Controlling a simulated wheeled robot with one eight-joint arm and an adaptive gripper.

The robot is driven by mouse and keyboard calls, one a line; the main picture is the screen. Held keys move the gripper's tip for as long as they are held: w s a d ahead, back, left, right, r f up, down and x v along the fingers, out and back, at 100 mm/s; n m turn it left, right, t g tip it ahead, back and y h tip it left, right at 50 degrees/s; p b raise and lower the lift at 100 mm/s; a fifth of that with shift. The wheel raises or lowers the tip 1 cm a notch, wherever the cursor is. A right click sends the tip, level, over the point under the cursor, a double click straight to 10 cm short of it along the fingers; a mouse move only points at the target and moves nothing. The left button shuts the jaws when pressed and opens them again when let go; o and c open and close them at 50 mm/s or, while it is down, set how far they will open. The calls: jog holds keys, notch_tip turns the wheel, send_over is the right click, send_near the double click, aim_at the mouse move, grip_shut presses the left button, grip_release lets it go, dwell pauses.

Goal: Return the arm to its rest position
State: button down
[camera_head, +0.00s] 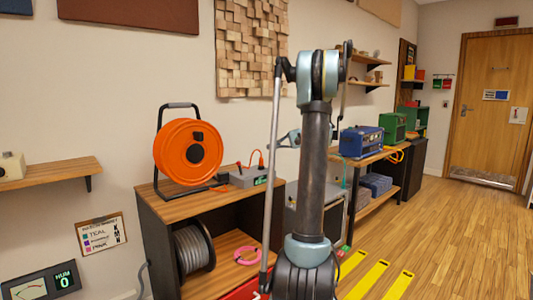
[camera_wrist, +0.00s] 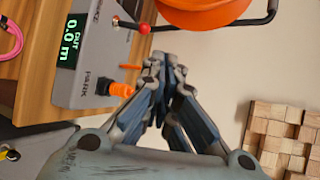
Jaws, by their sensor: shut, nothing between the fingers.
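Behind the fingers in that view are a grey box (camera_wrist: 97,82) with a green display reading "OUT 0.0 m" and an orange cable reel (camera_wrist: 205,10).
The orange reel (camera_head: 188,146) and grey box (camera_head: 247,177) stand on a wooden cabinet (camera_head: 186,205) left of my arm. A bench with a blue amp (camera_head: 361,142) and green amp (camera_head: 392,128) is at right. Wooden floor (camera_head: 460,235) with yellow strips is open toward the door (camera_head: 490,110).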

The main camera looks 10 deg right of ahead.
jog(key=shift+d+r, duration=0.1)
jog(key=shift+d, duration=0.05)
jog(key=s+a+f+n+g+h, duration=0.15)
jog(key=s+a, duration=0.25)
jog(key=s, duration=0.5)
jog(key=s+a+f+n+g+h, duration=0.1)
jog(key=s+a+f+h, duration=0.25)
jog(key=s, duration=0.45)
jog(key=s+a+f+n+g+h, duration=0.15)
jog(key=s+a, duration=0.25)
jog(key=s, duration=0.5)
jog(key=s+d+f+n+h, duration=0.1)
jog(key=s+d+f+h, duration=0.1)
jog(key=s+f, duration=0.6)
jog(key=s+d+f+n+h, duration=0.2)
jog(key=s+f, duration=0.7)
jog(key=s, duration=0.5)
jog(key=d+h, duration=0.1)
jog(key=h, duration=0.1)
jog(key=shift+s+d+t+h, duration=0.2)
jog(key=shift+d+t+h, duration=0.1)
jog(key=shift+t+h, duration=0.1)
